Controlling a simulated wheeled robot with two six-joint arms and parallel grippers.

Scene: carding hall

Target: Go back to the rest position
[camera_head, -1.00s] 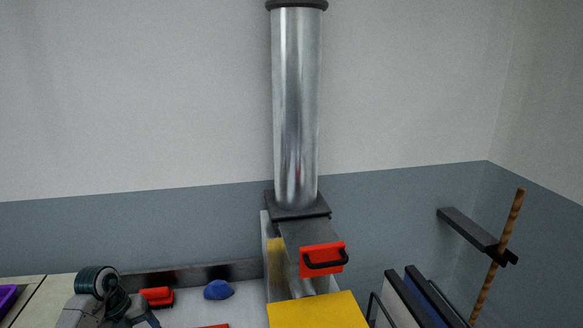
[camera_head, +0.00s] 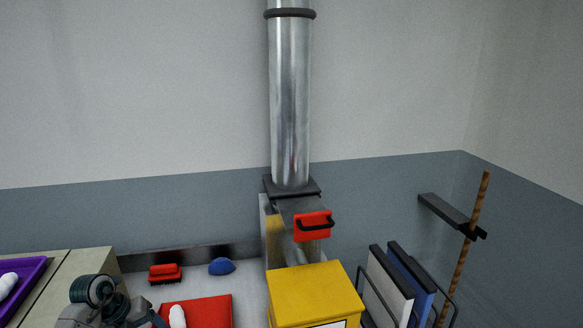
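Part of my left arm (camera_head: 98,300) shows at the lower left, above the bench. Its fingertips are not clearly visible, so I cannot tell whether the gripper is open or shut or holds anything. My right gripper is not in view.
A red mat (camera_head: 205,311), red brush (camera_head: 165,274) and blue lump (camera_head: 221,267) lie on the bench. A purple tray (camera_head: 38,272) is left; a panel rack (camera_head: 400,285) right.

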